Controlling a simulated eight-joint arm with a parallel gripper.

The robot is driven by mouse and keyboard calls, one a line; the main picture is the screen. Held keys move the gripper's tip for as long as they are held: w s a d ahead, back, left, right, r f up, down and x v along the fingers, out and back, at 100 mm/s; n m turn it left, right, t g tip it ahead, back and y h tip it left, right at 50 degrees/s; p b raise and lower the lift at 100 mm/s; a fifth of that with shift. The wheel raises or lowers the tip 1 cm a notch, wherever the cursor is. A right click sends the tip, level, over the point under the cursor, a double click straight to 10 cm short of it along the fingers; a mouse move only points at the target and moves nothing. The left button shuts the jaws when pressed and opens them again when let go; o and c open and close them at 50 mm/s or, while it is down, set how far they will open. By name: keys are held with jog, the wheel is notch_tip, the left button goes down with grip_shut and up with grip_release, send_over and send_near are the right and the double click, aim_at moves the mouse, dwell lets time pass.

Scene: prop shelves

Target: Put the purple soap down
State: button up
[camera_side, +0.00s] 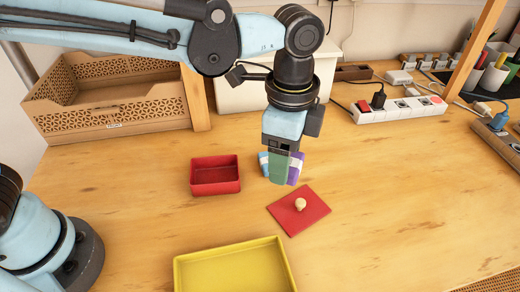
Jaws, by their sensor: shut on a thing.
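The purple soap (295,170) is a small purple and white block, partly hidden behind a green finger of my gripper (280,169). My gripper points down and is shut on the soap. A pale blue and white bit of a block shows on the left side of the finger; I cannot tell whether it is part of the same soap. The soap is just behind the red square lid (313,218) and to the right of the red box (215,175). I cannot tell whether it touches the table.
The red lid has a pale round knob. A yellow tray (183,274) lies at the front. A brown patterned crate (105,126) stands back left, a white bin (233,96) behind my gripper, a white power strip (399,112) back right.

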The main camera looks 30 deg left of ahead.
jog(key=s+a+m, duration=0.8)
jog(key=s+m, duration=0.1)
jog(key=m, duration=0.2)
send_over(216, 178)
jog(key=shift+m, duration=0.4)
notch_tip(216, 178, down, 8)
jog(key=shift+f, duration=2.05)
jog(key=shift+f, duration=0.1)
jog(key=o, duration=0.9)
